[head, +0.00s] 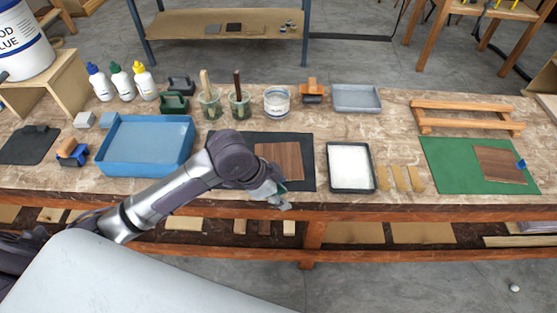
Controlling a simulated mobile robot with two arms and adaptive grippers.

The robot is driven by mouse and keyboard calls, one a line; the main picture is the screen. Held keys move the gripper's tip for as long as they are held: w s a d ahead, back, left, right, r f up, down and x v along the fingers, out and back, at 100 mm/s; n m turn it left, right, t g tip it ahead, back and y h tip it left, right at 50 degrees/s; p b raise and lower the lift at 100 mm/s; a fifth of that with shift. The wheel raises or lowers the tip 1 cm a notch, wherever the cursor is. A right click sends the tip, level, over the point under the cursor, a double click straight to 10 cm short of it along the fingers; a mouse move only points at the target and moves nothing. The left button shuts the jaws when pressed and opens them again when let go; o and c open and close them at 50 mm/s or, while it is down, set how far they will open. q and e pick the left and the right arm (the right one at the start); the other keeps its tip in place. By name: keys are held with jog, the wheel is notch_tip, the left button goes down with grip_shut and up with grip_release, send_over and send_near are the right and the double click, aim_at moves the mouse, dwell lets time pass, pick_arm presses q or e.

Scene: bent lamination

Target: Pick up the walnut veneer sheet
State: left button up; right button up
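A brown walnut veneer sheet (280,162) lies flat on a black mat (308,178) near the table's front edge. A second walnut-coloured sheet (498,164) lies on a green mat (447,178) at the right, with a bit of blue on its right edge. My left arm reaches in from the lower left. My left gripper (276,200) points down at the front edge of the black mat, just in front of the first sheet. Its wrist hides part of the mat. The fingers are small and partly hidden, so their opening is unclear. My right gripper is out of view.
A blue tray (104,158) stands left of the arm. A black-rimmed white tray (351,183) and several thin wooden strips (399,179) lie right of the black mat. Brush jars (210,106), bottles (101,88) and a wooden rack (466,119) stand behind.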

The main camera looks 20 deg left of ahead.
pick_arm(q)
jog(key=w+a+r+m+g, duration=0.1)
jog(key=w+a+r+m, duration=0.1)
jog(key=w+a+r, duration=0.55)
jog(key=x, duration=0.5)
jog(key=p+x, duration=0.1)
jog(key=x, duration=0.1)
jog(key=shift+s+a+f, duration=0.25)
jog(key=shift+f, duration=0.15)
jog(key=p+x, duration=0.1)
jog(key=x, duration=0.4)
jog(key=shift+s+f+p, duration=0.1)
jog(key=shift+f+p, duration=0.1)
jog(key=shift+p, duration=0.1)
jog(key=shift+y, duration=0.3)
grip_shut()
